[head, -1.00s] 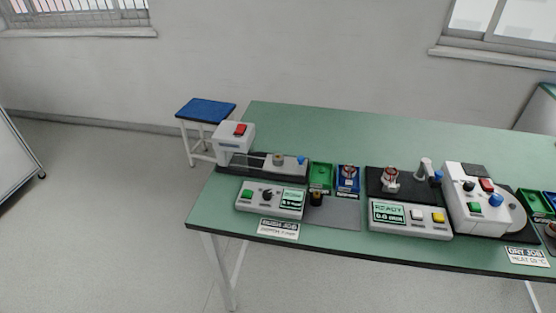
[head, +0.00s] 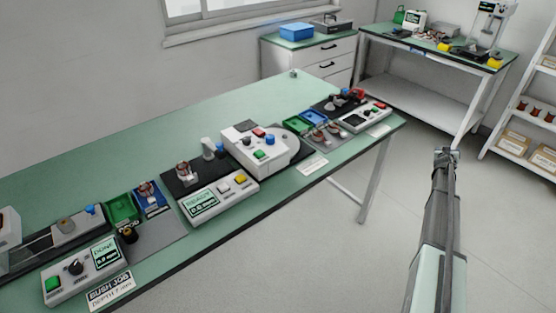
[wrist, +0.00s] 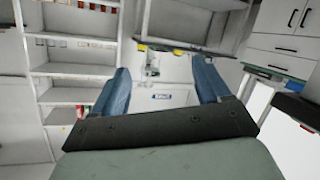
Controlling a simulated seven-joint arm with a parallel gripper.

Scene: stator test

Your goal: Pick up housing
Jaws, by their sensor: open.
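I cannot tell for sure which part is the housing. A copper-and-white part (head: 184,170) stands on the black tester base, and a similar part (head: 146,191) is in the blue tray (head: 157,208). My gripper (head: 446,155) is raised off the right side of the green bench, apart from all of these. In the wrist view its two blue fingers (wrist: 163,80) are spread with nothing between them.
The green bench (head: 190,108) is clear along its back. A white machine (head: 255,148) with a disc stands mid-bench, with small trays and another station to its right. A second bench (head: 440,52), drawers (head: 318,65) and shelves (head: 530,110) stand beyond. Floor is open around my arm.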

